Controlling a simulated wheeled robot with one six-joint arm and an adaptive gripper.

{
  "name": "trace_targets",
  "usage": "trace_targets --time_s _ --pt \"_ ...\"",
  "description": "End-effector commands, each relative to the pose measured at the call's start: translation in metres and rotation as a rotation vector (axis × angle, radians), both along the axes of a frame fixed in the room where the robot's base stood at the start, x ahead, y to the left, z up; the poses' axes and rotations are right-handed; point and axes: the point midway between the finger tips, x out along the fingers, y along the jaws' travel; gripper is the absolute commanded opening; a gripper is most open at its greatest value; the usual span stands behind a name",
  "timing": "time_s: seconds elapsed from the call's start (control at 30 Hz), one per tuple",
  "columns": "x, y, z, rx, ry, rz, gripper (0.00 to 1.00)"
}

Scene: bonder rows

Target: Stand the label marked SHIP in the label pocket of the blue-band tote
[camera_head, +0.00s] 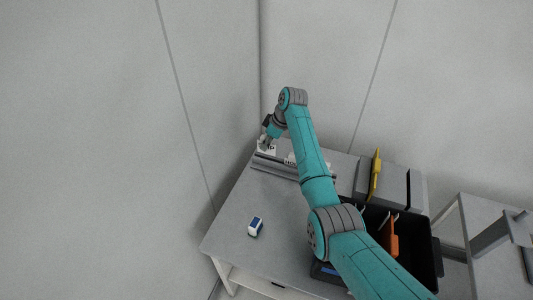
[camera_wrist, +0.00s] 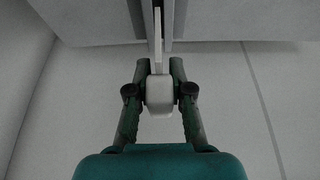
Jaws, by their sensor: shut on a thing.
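My gripper (camera_head: 267,138) is at the back left of the table, at the left end of a grey label rack (camera_head: 262,162). It is shut on a white label (camera_head: 266,148); its marking is too small to read. In the wrist view, the fingers of my gripper (camera_wrist: 160,92) close on the label's white block (camera_wrist: 159,98), and its thin plate (camera_wrist: 158,42) lies between two grey rails. I cannot tell whether it still touches the rack. A black tote (camera_head: 430,262) with a blue band (camera_head: 322,271) stands front right; my arm hides much of it, including any label pocket.
Another white label (camera_head: 291,158) stands in the rack, partly behind my arm. An orange piece (camera_head: 390,238) is in the tote. Grey boxes with a yellow piece (camera_head: 375,172) stand behind it.

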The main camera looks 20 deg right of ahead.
Motion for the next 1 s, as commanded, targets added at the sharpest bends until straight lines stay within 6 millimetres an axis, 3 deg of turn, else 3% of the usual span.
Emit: trace_targets --time_s 0.4,0.83,0.87,0.9,0.93,1.0 --pt "0.000 0.000 -0.047 0.000 0.001 0.000 0.00" --pt "0.000 0.000 -0.052 0.000 -0.001 0.000 0.00" --pt "0.000 0.000 -0.051 0.000 -0.001 0.000 0.28" --pt "0.000 0.000 -0.051 0.000 -0.001 0.000 0.38" --pt "0.000 0.000 -0.051 0.000 -0.001 0.000 0.45" --pt "0.000 0.000 -0.051 0.000 -0.001 0.000 0.45"
